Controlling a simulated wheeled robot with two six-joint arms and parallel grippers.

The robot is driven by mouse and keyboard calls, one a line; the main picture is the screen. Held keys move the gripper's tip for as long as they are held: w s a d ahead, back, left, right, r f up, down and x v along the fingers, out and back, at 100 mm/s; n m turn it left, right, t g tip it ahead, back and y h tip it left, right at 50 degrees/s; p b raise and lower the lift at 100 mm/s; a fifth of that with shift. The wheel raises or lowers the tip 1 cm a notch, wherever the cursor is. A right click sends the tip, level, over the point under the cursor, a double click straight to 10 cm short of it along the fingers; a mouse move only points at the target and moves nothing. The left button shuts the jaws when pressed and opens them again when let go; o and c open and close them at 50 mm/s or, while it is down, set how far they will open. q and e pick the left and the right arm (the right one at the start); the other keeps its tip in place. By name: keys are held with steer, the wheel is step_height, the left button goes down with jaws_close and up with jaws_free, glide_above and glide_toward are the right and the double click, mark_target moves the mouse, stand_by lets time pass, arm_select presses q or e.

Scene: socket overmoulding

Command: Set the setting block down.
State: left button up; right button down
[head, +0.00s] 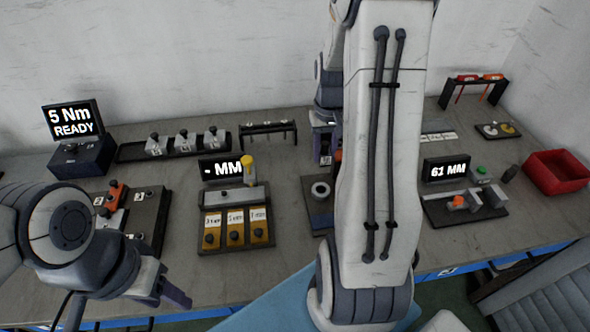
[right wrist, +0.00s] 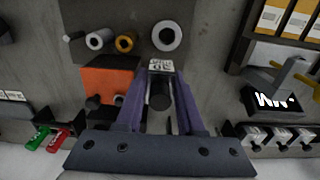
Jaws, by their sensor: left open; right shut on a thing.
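In the right wrist view my right gripper (right wrist: 160,92) is shut on a small block with a dark round knob (right wrist: 160,100) and a white label, which I take for the setting block. The surface under it is partly hidden by the fingers, so I cannot tell whether it touches anything. In the head view the right gripper (head: 325,140) is mostly hidden behind my right arm, above the back of the table. My left gripper (head: 168,292) is open near the table's front left edge, with nothing seen in it.
A fixture with several orange labelled blocks (head: 236,238) stands mid-table. Grey knobbed blocks (head: 183,140) stand in a rack behind. A station with a "61 MM" display (head: 446,170) and a red bin (head: 558,172) are at right.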

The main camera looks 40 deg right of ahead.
steer(key=p, duration=0.2)
glide_above(284, 183)
step_height(284, 183, down, 6)
steer(key=shift+d+f, duration=0.1)
steer(key=shift+f, duration=0.05)
steer(key=shift+w+f, duration=0.1)
steer(key=shift+f, duration=0.1)
step_height(284, 183, down, 3)
steer(key=shift+f, duration=0.35)
steer(key=shift+f, duration=0.2)
steer(key=c, duration=0.5)
jaws_free()
steer(key=shift+r, duration=0.1)
